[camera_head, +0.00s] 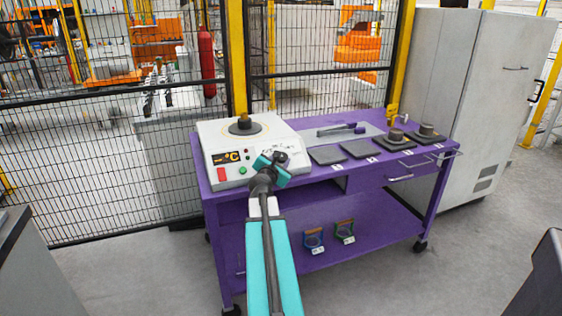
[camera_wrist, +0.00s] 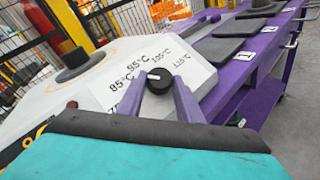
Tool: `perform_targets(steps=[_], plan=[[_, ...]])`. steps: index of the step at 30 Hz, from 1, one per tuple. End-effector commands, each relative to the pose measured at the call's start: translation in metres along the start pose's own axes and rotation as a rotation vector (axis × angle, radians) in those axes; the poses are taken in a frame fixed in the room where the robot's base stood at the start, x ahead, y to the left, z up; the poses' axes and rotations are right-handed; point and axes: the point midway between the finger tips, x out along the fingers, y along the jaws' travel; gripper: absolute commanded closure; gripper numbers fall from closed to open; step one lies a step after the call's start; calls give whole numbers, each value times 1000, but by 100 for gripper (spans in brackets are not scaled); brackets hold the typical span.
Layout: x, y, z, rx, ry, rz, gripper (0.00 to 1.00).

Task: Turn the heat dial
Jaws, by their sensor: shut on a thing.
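The heat dial (camera_wrist: 160,80) is a round black knob with a white pointer mark, on the sloped front of the white heater (camera_head: 252,137). The mark points left, towards the 95°C label (camera_wrist: 136,69). Printed temperatures stand in an arc around the dial, including 85°C and 105°C; the lowest is partly hidden. My gripper (camera_head: 276,165) reaches the right part of the heater's front. In the wrist view its two purple fingers stand on either side of the dial, shut on it. A dark round piece (camera_head: 244,125) sits on the heater's top.
The heater stands on a purple wheeled table (camera_head: 316,200). Dark square pads (camera_head: 326,154) and dark round parts (camera_head: 427,130) lie to the right. A grey cabinet (camera_head: 470,90) stands beyond the table's right end. A mesh fence (camera_head: 320,60) runs behind.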

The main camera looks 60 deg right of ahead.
Motion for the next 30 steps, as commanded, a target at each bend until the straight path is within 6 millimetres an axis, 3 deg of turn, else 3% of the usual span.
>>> perform_targets(steps=[16, 17, 20, 30], plan=[[0, 5, 0, 16, -1, -9, 90], [0, 5, 0, 16, -1, -9, 64], [0, 4, 0, 16, -1, -11, 49], [-1, 2, 0, 16, -1, -16, 49]])
